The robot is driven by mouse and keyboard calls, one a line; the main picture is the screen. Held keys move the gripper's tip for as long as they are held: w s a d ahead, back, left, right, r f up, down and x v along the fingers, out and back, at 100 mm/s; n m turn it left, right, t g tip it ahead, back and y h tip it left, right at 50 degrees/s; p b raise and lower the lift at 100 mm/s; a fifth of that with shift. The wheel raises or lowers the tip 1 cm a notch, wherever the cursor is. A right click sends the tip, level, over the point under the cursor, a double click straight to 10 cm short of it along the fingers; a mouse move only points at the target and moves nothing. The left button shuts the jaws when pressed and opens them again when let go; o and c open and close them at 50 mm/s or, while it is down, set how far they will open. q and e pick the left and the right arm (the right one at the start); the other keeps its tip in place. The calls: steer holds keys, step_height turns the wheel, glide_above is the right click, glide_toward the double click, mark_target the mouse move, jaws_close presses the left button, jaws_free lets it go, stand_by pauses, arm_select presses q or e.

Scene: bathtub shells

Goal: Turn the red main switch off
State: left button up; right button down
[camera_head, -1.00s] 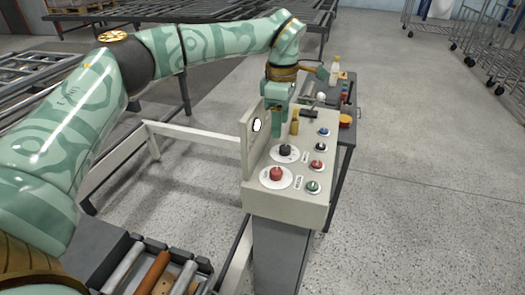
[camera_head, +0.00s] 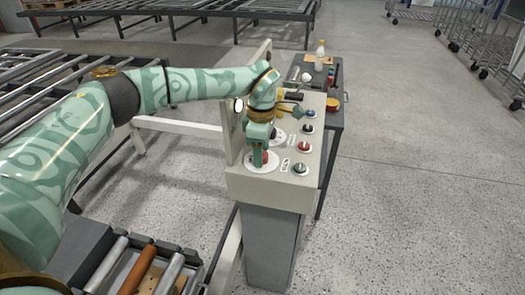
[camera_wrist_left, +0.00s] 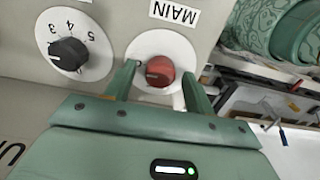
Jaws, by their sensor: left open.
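The red main switch (camera_wrist_left: 160,71) is a round red knob on a white disc, under a label reading MAIN, in the left wrist view. In the head view the red knob (camera_head: 265,157) is partly hidden by my left gripper (camera_head: 261,160). In the left wrist view the fingers of my left gripper (camera_wrist_left: 157,82) are open, one on each side of the red knob. I cannot tell whether they touch it. The knob sits on the sloped top of a beige control box (camera_head: 268,187). My right gripper is not in view.
A black numbered dial (camera_wrist_left: 68,54) sits beside the main switch. Several coloured buttons, such as a green one (camera_head: 300,168), line the box's right side. A dark cart (camera_head: 333,120) with a bottle (camera_head: 320,56) stands behind. Open floor lies to the right.

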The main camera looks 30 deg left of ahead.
arm_select(q)
steer(key=shift+d, duration=0.1)
steer(key=shift+c, duration=0.3)
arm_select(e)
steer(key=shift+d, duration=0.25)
arm_select(q)
steer(key=c, duration=0.9)
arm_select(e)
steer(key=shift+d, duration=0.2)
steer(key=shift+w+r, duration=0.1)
